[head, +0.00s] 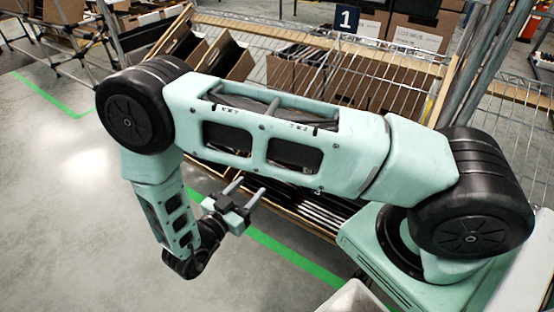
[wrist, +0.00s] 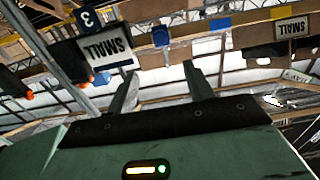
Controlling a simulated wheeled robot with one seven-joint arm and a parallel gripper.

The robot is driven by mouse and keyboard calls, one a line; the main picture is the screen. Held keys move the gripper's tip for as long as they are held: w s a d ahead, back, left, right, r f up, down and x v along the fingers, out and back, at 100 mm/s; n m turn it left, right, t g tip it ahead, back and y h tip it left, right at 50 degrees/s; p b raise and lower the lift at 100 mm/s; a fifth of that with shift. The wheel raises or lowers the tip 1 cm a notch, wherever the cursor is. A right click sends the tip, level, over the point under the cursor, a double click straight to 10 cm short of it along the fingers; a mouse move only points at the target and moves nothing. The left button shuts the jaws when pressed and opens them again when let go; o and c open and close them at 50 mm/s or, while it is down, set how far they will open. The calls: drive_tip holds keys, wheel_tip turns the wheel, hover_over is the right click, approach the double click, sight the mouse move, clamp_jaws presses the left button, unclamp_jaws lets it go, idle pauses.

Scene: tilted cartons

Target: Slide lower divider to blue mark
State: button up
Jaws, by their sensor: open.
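My gripper (head: 250,186) hangs over the floor in front of the rack in the head view. Its two fingers are apart, with nothing between them. In the wrist view the gripper (wrist: 160,69) points at a rack that appears upside down. A blue mark (wrist: 161,36) sits on a shelf edge beyond the fingers, and a second blue mark (wrist: 220,24) is to its right. I cannot tell which is the task's mark. I cannot clearly make out the lower divider; my arm hides part of the lower shelf in the head view.
The rack's lower shelf (head: 310,220) holds dark flat items. Above it stand tilted cartons (head: 225,58) and a brown carton row (head: 375,85). A blue "1" sign (head: 347,19) hangs on top. A "SMALL" label (wrist: 98,45) shows near the fingers. Open floor (head: 70,180) lies left.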

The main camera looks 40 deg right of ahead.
drive_tip(key=x, duration=1.7)
drive_tip(key=shift+b, duration=0.4)
drive_tip(key=shift+c, duration=0.3)
